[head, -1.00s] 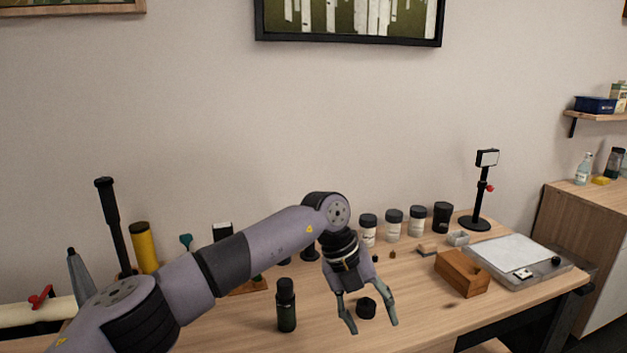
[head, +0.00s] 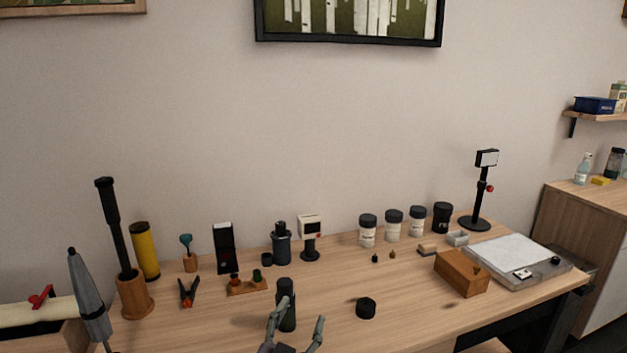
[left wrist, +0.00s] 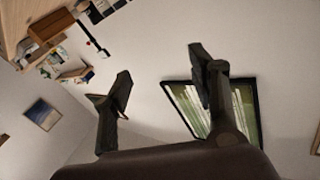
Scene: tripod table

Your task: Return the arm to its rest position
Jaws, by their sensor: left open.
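My left gripper (head: 297,328) shows at the bottom edge of the head view, its two fingers spread and empty, pointing up. It is in front of the table's near side, and one finger partly overlaps the dark bottle (head: 287,298) in the picture. In the left wrist view the same open fingers (left wrist: 160,95) frame the wall, with nothing between them. Most of the left arm is out of the head view. A black round cap (head: 366,308) lies on the table to the right of the gripper. My right gripper is not in view.
The wooden table (head: 410,290) holds several white jars with dark lids along the back, a wooden block (head: 461,273), a grey tray (head: 515,258) and a black stand (head: 481,200). A wooden holder (head: 134,297), a grey umbrella-like item (head: 90,295) and small tools stand at left.

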